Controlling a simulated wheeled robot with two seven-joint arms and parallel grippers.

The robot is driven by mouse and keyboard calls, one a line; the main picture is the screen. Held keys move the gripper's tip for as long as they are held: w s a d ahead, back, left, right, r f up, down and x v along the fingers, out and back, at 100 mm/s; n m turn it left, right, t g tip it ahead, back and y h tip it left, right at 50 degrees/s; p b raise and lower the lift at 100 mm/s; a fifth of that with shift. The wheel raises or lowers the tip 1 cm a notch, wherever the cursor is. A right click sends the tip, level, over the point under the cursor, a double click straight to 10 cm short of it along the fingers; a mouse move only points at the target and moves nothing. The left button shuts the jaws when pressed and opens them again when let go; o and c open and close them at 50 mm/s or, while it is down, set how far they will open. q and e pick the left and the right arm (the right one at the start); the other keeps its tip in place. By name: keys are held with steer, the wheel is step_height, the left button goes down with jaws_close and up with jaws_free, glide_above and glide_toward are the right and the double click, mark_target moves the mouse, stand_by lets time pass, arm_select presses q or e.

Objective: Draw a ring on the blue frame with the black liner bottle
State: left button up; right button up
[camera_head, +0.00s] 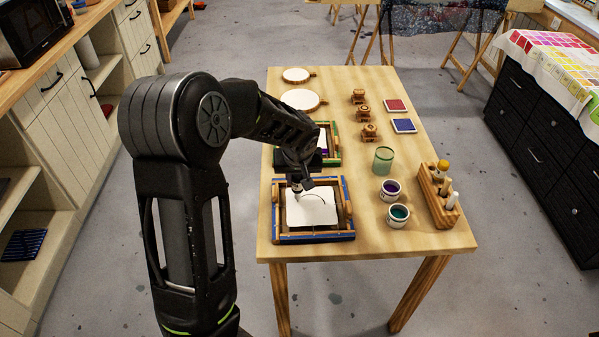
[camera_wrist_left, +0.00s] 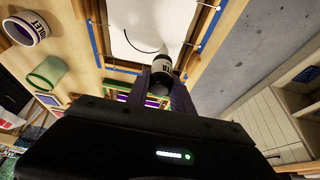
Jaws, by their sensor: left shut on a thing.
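The blue frame (camera_head: 312,237) lies at the near left of the table, with a white sheet (camera_head: 311,212) stretched inside it. A dark curved line shows on the sheet, an open arc rather than a closed ring. My left gripper (camera_head: 299,184) is over the sheet's far left part, shut on the black liner bottle (camera_head: 297,188). In the left wrist view the bottle (camera_wrist_left: 165,68) has a white label and sits between the fingers, its tip end toward the sheet. Whether the tip touches the sheet is hard to tell. My right gripper is not in view.
Two open paint jars, teal (camera_head: 399,215) and violet (camera_head: 390,190), stand right of the frame near a green glass (camera_head: 383,160). A wooden holder (camera_head: 437,195) with bottles is at the right edge. A green frame (camera_head: 337,145), stamps, ink pads and round boards lie farther back.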

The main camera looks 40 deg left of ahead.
arm_select(q)
steer(key=shift+s+d, duration=0.35)
steer(key=shift+s, duration=0.4)
steer(key=shift+s+d+p, duration=0.3)
steer(key=shift+s+d, duration=0.05)
steer(key=shift+d+f, duration=0.1)
steer(key=shift+w+d+b, duration=1.35)
steer(key=shift+d+b, duration=1.75)
steer(key=shift+b, duration=0.4)
steer(key=w+a+r+p, duration=0.1)
steer(key=w+a+r, duration=0.1)
steer(key=w+r, duration=0.2)
steer(key=shift+a+r, duration=0.2)
steer(key=shift+a, duration=0.05)
